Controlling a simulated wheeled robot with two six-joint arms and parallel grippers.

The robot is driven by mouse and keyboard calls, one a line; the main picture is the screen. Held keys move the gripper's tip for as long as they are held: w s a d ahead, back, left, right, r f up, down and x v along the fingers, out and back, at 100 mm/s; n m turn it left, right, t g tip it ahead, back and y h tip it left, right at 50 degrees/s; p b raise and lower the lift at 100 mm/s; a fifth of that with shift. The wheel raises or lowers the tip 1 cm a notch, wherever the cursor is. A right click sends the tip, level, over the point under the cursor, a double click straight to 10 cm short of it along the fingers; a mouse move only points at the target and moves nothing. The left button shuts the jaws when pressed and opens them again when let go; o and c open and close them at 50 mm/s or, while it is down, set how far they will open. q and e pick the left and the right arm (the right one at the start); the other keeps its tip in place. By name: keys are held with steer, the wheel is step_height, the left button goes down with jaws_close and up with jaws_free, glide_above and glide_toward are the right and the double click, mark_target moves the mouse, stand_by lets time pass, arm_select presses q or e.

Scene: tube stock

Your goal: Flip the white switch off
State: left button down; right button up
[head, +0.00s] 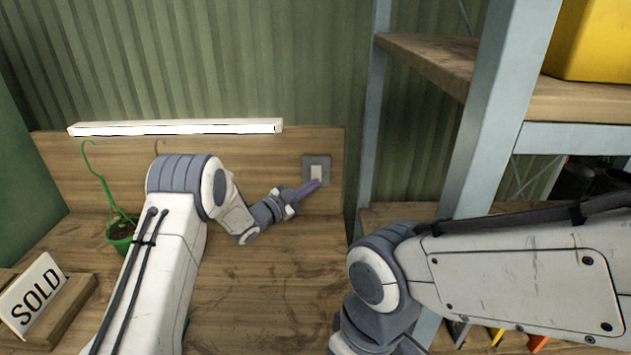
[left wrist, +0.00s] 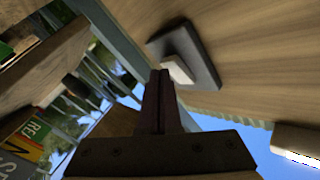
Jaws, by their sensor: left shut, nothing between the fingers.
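The white switch (head: 316,172) sits on a grey plate (head: 307,162) on the wooden back panel, right of the lamp bar. My left gripper (head: 316,184) is shut and empty, with its fingertips right at the lower part of the switch. In the left wrist view the closed fingers (left wrist: 160,78) reach up to the edge of the white switch (left wrist: 179,70) on its dark plate (left wrist: 203,55). I cannot tell whether they touch it. My right arm crosses the lower right of the head view, and its gripper is out of the picture.
A lit white lamp bar (head: 175,127) runs along the panel's top. A green hanging pot (head: 122,236) and a SOLD sign (head: 36,292) are at left. A metal rack (head: 490,110) with wooden shelves and a yellow container (head: 596,40) stands at right. The bench middle is clear.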

arm_select(q)
steer(key=shift+w, duration=0.4)
steer(key=shift+s, duration=0.15)
stand_by(0.4)
steer(key=shift+s, duration=0.7)
steer(key=shift+s+r, duration=0.25)
steer(key=shift+s, duration=1)
steer(key=shift+s+r, duration=0.2)
steer(key=shift+s, duration=1)
